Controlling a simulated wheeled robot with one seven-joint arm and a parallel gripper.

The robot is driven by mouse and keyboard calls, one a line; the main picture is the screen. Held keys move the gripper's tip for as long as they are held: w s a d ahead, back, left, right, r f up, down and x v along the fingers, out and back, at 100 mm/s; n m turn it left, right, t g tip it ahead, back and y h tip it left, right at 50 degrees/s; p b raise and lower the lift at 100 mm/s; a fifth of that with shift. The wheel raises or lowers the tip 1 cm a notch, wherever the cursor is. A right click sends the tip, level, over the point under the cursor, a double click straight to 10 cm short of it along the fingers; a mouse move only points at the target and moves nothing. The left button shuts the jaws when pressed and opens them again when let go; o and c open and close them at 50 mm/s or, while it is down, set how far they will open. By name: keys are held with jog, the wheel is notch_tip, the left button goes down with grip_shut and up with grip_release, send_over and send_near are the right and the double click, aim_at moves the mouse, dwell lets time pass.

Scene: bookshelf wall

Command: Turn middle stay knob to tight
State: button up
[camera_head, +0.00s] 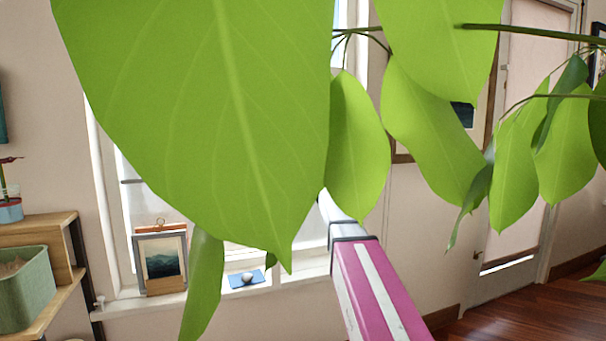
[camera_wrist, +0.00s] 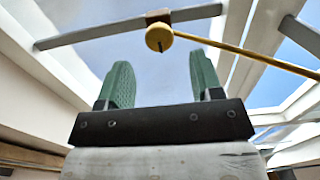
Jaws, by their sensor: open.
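A round yellow knob (camera_wrist: 159,38) with a small dark mark shows in the wrist view, just beyond and above the gap between my fingertips. It sits below a small brown block on a grey bar (camera_wrist: 100,32). A thin yellow rod (camera_wrist: 240,52) runs from beside it toward the right edge. I cannot tell whether this is the middle stay knob. My gripper (camera_wrist: 162,64) is open, with two green ridged fingers apart and nothing between them. The fingers do not appear to touch the knob. In the head view, large leaves hide my gripper and the knob.
Large green leaves (camera_head: 215,100) cover much of the head view. My magenta arm reaches past them toward the window. On the windowsill (camera_head: 180,301) stand a framed picture (camera_head: 160,262) and a small blue item (camera_head: 241,280). A green planter (camera_head: 25,288) sits on a wooden shelf at left.

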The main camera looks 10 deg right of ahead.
jog(key=x, duration=0.5)
jog(key=shift+w, duration=0.15)
jog(key=c, duration=0.9)
